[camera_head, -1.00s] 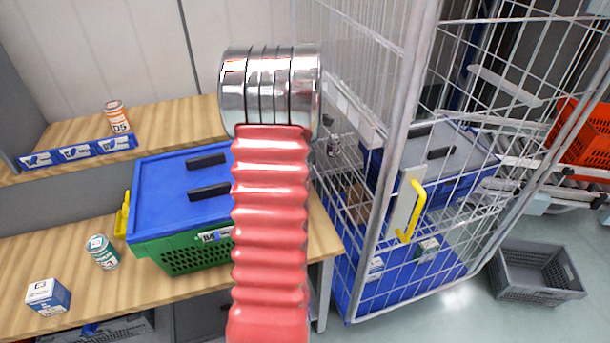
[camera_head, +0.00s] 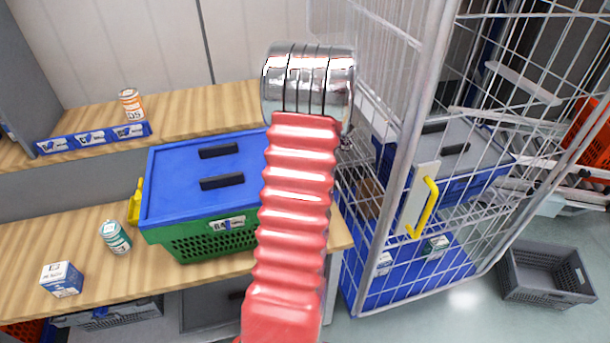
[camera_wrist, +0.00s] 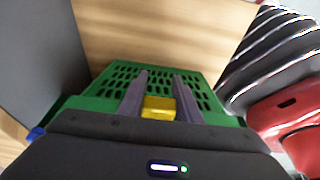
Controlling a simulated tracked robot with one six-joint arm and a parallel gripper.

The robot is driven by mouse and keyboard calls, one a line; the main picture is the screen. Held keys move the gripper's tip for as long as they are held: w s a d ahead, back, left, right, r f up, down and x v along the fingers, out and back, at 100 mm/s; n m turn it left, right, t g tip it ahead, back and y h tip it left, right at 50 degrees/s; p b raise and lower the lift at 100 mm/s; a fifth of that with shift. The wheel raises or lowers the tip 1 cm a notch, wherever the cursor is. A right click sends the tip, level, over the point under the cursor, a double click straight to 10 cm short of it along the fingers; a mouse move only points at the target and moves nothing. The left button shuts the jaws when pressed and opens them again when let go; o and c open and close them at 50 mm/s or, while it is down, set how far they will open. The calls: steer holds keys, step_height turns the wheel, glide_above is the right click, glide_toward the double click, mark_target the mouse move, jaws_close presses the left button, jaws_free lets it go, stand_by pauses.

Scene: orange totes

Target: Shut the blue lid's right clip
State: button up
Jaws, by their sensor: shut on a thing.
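The blue lid (camera_head: 205,178) lies on the green crate (camera_head: 190,245) on the wooden bench in the head view. A yellow clip (camera_head: 136,203) sticks out at the lid's left end. The lid's right end is hidden behind my red arm, and my gripper is hidden there too. In the wrist view my gripper (camera_wrist: 160,74) has its two grey fingers against a yellow clip (camera_wrist: 159,108), shut on it, in front of the crate's green mesh wall (camera_wrist: 100,90). How far that clip is tilted I cannot tell.
A teal can (camera_head: 116,237) and a small white-blue box (camera_head: 62,279) stand on the bench left of the crate. An orange can (camera_head: 131,105) is on the shelf behind. A wire cage trolley (camera_head: 400,250) stands close on the right, with a grey crate (camera_head: 546,275) on the floor.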

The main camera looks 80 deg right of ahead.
steer(key=o, duration=1)
steer(key=shift+o, duration=0.2)
step_height(320, 180, up, 10)
steer(key=shift+f, duration=0.1)
steer(key=shift+a, duration=0.1)
stand_by(0.5)
